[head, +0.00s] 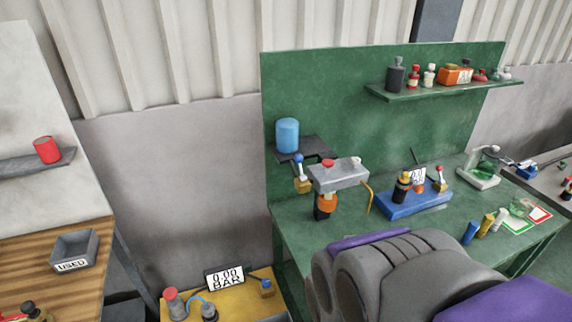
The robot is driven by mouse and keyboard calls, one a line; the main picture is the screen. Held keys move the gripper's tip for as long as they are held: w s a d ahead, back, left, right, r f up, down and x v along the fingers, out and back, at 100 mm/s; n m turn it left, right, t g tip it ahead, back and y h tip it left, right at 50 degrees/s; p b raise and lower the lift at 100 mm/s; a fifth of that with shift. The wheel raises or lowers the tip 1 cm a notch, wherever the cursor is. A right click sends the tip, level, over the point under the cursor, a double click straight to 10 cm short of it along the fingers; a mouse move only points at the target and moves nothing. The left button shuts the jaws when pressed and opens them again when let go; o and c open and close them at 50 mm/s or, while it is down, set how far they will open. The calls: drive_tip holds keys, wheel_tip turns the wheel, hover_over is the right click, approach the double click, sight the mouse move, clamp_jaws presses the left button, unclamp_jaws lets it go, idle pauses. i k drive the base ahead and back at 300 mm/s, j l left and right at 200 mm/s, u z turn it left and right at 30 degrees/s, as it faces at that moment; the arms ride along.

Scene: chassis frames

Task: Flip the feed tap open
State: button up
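A small tap with a brass body (303,185) and a blue-tipped lever (298,159) sits below a blue cylinder (287,135) at the left of the green bench. It looks like the feed tap, but I see no label. Its lever stands roughly upright; I cannot tell whether the tap is open or shut. A second lever with a red and white tip (439,173) stands on the blue base (415,202) to the right. My grey and purple arm fills the bottom right, in front of the bench. My gripper's fingertips do not show.
A grey block with a red cap (338,174) stands right beside the tap, above an orange and black part (325,205). A shelf (440,91) holds several bottles. Bare bench (300,235) lies in front.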

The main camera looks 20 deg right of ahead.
sight(299, 158)
drive_tip(key=k+l, duration=0.1)
drive_tip(key=l, duration=0.25)
drive_tip(key=k+l, duration=0.1)
drive_tip(key=l, duration=0.25)
drive_tip(key=k+l, duration=0.1)
drive_tip(key=l, duration=0.25)
drive_tip(key=k+l, duration=0.1)
drive_tip(key=l, duration=0.25)
drive_tip(key=i+l, duration=0.6)
drive_tip(key=i, duration=0.3)
